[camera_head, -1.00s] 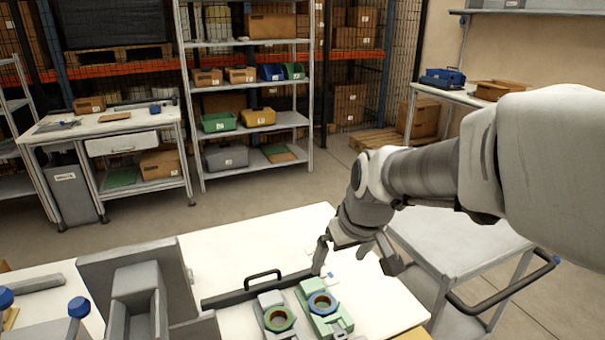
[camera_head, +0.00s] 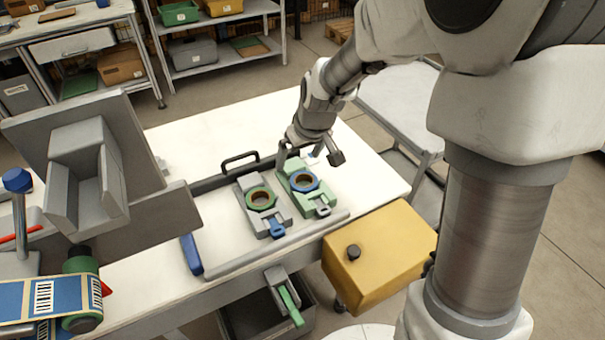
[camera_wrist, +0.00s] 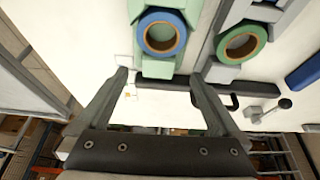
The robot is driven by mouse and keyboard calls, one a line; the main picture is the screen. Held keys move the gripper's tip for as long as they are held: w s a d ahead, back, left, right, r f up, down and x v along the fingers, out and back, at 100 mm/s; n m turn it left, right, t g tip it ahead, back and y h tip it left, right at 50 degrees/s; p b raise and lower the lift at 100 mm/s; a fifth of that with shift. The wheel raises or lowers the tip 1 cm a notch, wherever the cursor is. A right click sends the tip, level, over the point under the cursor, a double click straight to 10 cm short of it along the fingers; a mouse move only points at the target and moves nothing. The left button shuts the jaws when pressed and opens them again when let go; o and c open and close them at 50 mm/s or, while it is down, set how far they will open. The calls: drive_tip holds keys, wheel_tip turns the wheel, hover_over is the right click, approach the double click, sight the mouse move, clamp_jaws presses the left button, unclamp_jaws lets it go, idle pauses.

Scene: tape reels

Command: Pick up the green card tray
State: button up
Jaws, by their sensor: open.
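The green card tray (camera_head: 299,170) is pale green and lies on the white table with a blue-rimmed tape reel (camera_head: 305,181) on it. My gripper (camera_head: 311,158) is open and empty above the tray's far end. In the wrist view, the end of the green tray (camera_wrist: 158,69) shows between my two fingertips (camera_wrist: 160,78). I cannot tell how much height separates them. A grey tray (camera_head: 273,219) with a green-rimmed reel (camera_head: 261,198) lies just left of the green tray; this reel also shows in the wrist view (camera_wrist: 241,43).
A dark rail with a black handle (camera_head: 240,157) runs behind the trays, and a grey rail (camera_head: 270,247) runs in front. A yellow box (camera_head: 378,258) sits at the table's front right. A grey fixture (camera_head: 88,180) stands left. The white table (camera_head: 215,130) is clear behind.

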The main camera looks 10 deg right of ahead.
sight(295, 168)
drive_tip(key=shift+b+x, duration=0.85)
drive_tip(key=shift+x, duration=1.85)
drive_tip(key=shift+w+d, duration=0.1)
drive_tip(key=shift+w, duration=0.05)
drive_tip(key=c, duration=1.6)
drive_tip(key=shift+r, duration=0.15)
